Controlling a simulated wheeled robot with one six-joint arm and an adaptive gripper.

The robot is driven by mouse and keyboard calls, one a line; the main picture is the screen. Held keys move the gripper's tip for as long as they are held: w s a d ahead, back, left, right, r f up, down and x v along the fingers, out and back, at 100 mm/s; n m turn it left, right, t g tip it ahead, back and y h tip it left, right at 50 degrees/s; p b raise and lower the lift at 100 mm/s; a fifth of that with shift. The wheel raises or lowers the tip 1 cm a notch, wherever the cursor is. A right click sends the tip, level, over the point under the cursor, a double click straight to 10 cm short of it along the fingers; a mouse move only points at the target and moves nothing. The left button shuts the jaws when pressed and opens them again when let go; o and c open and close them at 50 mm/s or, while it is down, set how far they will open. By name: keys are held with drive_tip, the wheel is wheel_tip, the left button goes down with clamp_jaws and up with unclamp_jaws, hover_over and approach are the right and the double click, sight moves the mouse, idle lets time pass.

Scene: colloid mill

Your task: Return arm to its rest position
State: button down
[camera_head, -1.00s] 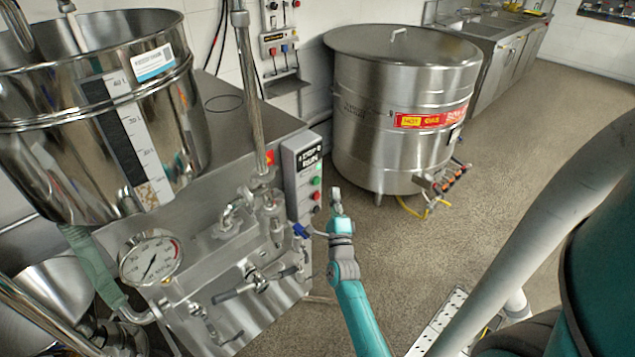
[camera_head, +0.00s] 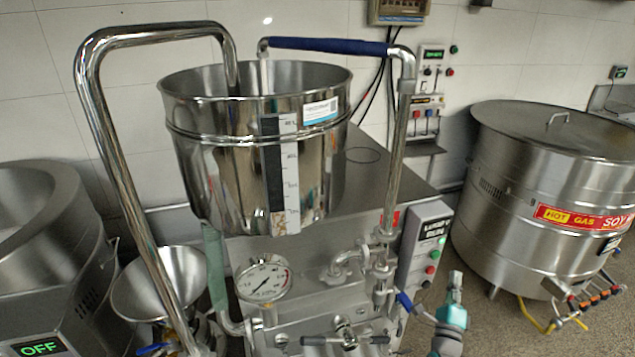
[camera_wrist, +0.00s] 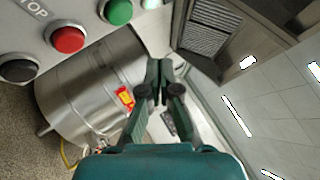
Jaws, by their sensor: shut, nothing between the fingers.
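My gripper (camera_head: 455,280) is at the lower right of the head view, in front of the mill's right side and below its control box. It is empty, and its fingers (camera_wrist: 159,70) are together in the wrist view. The colloid mill's steel hopper (camera_head: 240,150) stands in the middle of the head view, with a level scale on its front. The mill's control box (camera_head: 425,245) has a small display and coloured buttons. In the wrist view its red button (camera_wrist: 68,40) and green button (camera_wrist: 118,11) are close, at the upper left of the fingers.
A large steel vat (camera_head: 540,170) with a red and yellow hot gas label stands to the right. A blue-handled valve (camera_head: 404,302) is just left of my gripper. A pressure gauge (camera_head: 264,281) sits at the mill's front. A steel funnel (camera_head: 160,285) and another machine stand left.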

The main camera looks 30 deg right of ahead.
drive_tip(key=s+a+f+n+t+y, duration=0.1)
drive_tip(key=s+a+f+n+y, duration=0.3)
drive_tip(key=a, duration=0.6)
drive_tip(key=s+a+f+n+t+y, duration=0.1)
drive_tip(key=s+a+n+y, duration=0.1)
drive_tip(key=a+n, duration=0.55)
drive_tip(key=s+a+f+n+t+y, duration=0.15)
drive_tip(key=s+a+n+y, duration=0.25)
drive_tip(key=a, duration=0.7)
drive_tip(key=s+a+r+n+g+y, duration=0.1)
drive_tip(key=s+a+r+n+y, duration=0.2)
drive_tip(key=s+a+n, duration=0.4)
drive_tip(key=s+a+r+n+g+y, duration=0.1)
drive_tip(key=s+a+r+n+y, duration=0.3)
drive_tip(key=s+a+n, duration=0.4)
drive_tip(key=s+n+y, duration=0.1)
drive_tip(key=s+n, duration=0.1)
drive_tip(key=s, duration=0.1)
drive_tip(key=shift+s+a+r, duration=0.2)
drive_tip(key=shift+s+r, duration=0.1)
drive_tip(key=shift+g, duration=0.25)
